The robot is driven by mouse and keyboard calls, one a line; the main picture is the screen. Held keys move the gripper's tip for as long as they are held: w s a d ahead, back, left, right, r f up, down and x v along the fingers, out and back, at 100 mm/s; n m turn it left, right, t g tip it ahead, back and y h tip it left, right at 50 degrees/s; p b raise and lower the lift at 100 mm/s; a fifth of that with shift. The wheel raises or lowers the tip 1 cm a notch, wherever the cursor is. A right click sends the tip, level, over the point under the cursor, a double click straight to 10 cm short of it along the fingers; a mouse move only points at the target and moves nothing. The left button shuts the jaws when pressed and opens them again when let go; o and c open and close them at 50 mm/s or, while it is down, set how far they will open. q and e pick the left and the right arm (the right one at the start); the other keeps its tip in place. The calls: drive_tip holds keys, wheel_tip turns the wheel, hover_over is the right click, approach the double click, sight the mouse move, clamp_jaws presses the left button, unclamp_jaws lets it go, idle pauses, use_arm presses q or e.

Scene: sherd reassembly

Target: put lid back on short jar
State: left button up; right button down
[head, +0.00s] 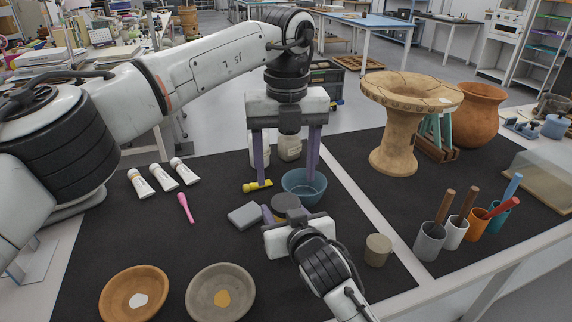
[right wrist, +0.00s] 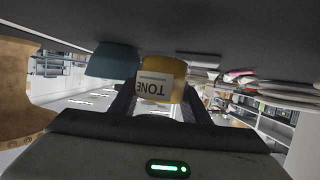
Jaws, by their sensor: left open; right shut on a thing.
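A short jar (right wrist: 160,80) with a yellow body and a "TONE" label stands on the dark mat between my right gripper's fingers. The wrist picture is upside down. In the head view the jar's round dark-grey top (head: 285,202) shows; whether this is a lid or the jar's mouth I cannot tell. My right gripper (head: 283,214) is shut on the jar; its body hides much of it. My left gripper (head: 286,182) is open and empty, fingers pointing down, just beyond the jar. Its right finger is by a teal bowl (head: 304,188). No separate lid can be made out surely.
A grey block (head: 245,215) lies left of the jar; a yellow tool (head: 257,186) lies by my left fingertip. A beige cylinder (head: 378,250) stands to the right. Two shallow bowls (head: 135,294) (head: 220,292) are at front left. Several tool cups (head: 430,242) stand at right.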

sight(285, 203)
use_arm(q)
drive_tip(key=shift+r+n, duration=0.25)
drive_tip(key=shift+n, duration=0.65)
drive_tip(key=shift+w+a+f, duration=0.1)
drive_tip(key=shift+f, duration=3.95)
drive_tip(key=c, duration=1.1)
drive_tip(key=o, duration=1.1)
drive_tip(key=shift+o, duration=0.2)
drive_tip(key=shift+r, duration=0.1)
drive_tip(key=shift+r, duration=2.2)
